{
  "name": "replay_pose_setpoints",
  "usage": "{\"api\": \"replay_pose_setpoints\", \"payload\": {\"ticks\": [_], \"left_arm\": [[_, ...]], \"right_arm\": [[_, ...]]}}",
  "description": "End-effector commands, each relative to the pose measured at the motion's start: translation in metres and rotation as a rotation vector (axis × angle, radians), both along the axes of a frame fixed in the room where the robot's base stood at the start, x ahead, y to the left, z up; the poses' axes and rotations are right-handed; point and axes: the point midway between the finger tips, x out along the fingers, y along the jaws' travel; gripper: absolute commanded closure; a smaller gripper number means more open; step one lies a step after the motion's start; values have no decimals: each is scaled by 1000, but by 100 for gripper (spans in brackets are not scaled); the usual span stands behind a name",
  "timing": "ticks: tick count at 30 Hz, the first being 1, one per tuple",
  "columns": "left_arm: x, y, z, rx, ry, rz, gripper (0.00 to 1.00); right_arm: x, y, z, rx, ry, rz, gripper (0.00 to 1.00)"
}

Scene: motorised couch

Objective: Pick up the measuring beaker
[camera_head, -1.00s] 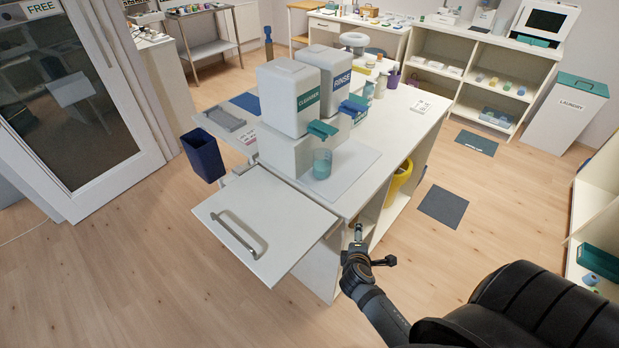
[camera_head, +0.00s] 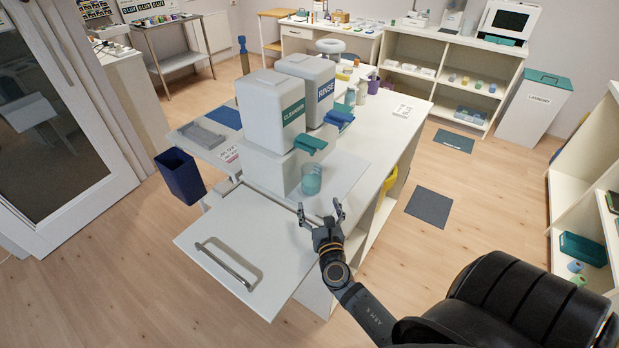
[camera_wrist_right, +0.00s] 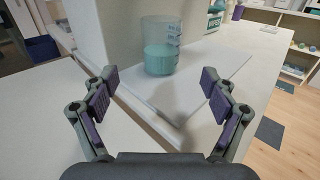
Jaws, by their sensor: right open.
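The measuring beaker (camera_head: 311,179) is clear with teal liquid in it. It stands upright on a pale mat under the teal tap of the cleanser dispenser (camera_head: 270,110). In the right wrist view the beaker (camera_wrist_right: 160,52) is ahead of the fingers, with graduation marks on its side. My right gripper (camera_head: 320,212) is open and empty, just in front of the beaker and apart from it. In the right wrist view my right gripper (camera_wrist_right: 159,88) has its fingers spread wide, one on each side of the beaker's line. My left gripper is not in view.
The rinse dispenser (camera_head: 312,85) with a blue tap stands beside the cleanser. A pull-out shelf with a handle (camera_head: 228,265) extends from the table's front. Bottles (camera_head: 361,92) stand farther back. The tabletop right of the mat (camera_head: 380,140) is mostly clear.

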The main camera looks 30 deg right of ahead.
Motion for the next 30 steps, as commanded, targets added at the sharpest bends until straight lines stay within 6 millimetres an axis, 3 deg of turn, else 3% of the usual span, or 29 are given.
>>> {"api": "replay_pose_setpoints", "payload": {"ticks": [4, 10, 17, 25, 30], "left_arm": [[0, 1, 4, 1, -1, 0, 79], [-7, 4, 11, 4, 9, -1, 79], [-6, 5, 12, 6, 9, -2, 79], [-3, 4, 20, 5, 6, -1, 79], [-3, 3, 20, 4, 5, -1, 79]], "right_arm": [[8, -2, 2, -6, 1, 3, 14], [40, -16, 2, -3, 0, 2, 14], [50, -21, 0, -1, 0, 1, 14], [88, -38, -1, -1, -1, -1, 14], [97, -42, -2, 0, 0, 0, 14]]}}
